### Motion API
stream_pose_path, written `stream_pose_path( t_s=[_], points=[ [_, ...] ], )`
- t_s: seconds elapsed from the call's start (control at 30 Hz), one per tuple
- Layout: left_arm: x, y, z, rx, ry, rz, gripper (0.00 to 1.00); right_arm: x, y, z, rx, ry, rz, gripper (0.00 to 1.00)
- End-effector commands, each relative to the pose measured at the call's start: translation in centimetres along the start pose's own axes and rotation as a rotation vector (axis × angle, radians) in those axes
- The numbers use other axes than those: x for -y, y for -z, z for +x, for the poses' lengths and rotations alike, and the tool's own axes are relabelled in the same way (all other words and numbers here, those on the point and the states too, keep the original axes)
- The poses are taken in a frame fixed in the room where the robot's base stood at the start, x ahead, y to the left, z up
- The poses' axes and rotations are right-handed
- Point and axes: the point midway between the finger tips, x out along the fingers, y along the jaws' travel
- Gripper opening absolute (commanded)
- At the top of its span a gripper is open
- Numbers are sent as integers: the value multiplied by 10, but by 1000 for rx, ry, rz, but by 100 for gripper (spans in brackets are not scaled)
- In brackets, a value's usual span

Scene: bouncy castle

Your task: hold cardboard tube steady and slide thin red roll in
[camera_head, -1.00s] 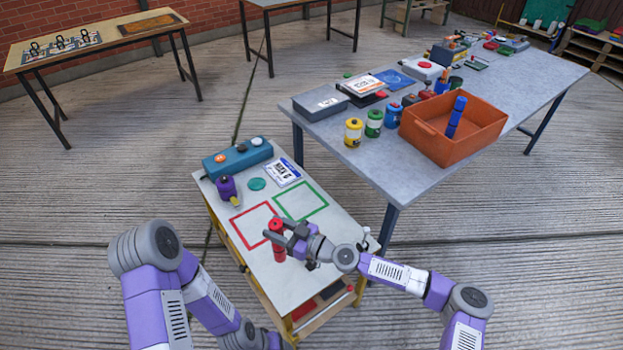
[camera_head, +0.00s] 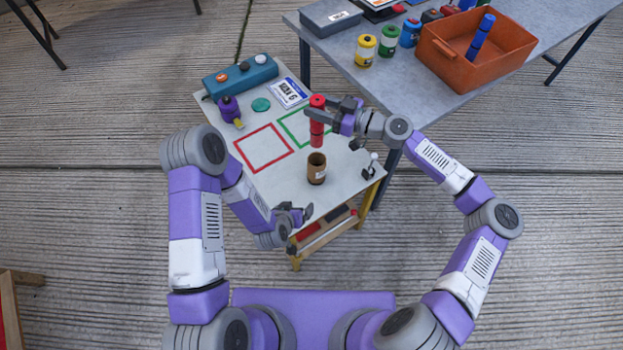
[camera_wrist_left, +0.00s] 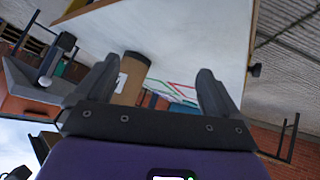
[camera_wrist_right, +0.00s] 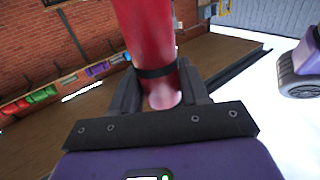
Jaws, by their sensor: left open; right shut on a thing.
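My right gripper (camera_head: 333,116) is shut on the thin red roll (camera_head: 317,128), which is upright above the small table. In the right wrist view the roll (camera_wrist_right: 146,35), with a dark band, stands between the fingers (camera_wrist_right: 160,85). The brown cardboard tube (camera_head: 317,171) stands upright on the table near its front edge, its open top facing up. The roll's lower end appears just above or behind the tube's rim; I cannot tell the exact gap. My left gripper (camera_head: 294,214) is open and empty, in front of and left of the tube. The left wrist view shows the tube (camera_wrist_left: 131,77) ahead, near the left finger.
On the small table (camera_head: 340,185) are red (camera_head: 263,148) and green outlines, a purple bottle (camera_head: 229,109), a teal button box (camera_head: 240,76) and a label card (camera_head: 288,92). A grey table with an orange crate (camera_head: 445,60) and several cans stands behind right.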

Motion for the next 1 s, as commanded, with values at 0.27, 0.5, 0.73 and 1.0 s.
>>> stream_pose_path(
  t_s=[0.27, 0.5, 0.73, 1.0],
  points=[
    [-46, 61, 9, -368, 17, 191, 96, 0, 0, 0, 0, 0, 0, 0],
    [-61, 82, 5, -502, 45, 248, 96, 0, 0, 0, 0, 0, 0, 0],
    [-62, 95, 23, -517, 49, 250, 96, 0, 0, 0, 0, 0, 0, 0],
    [-62, 118, 67, -514, 49, 249, 96, 0, 0, 0, 0, 0, 0, 0]
  ],
)
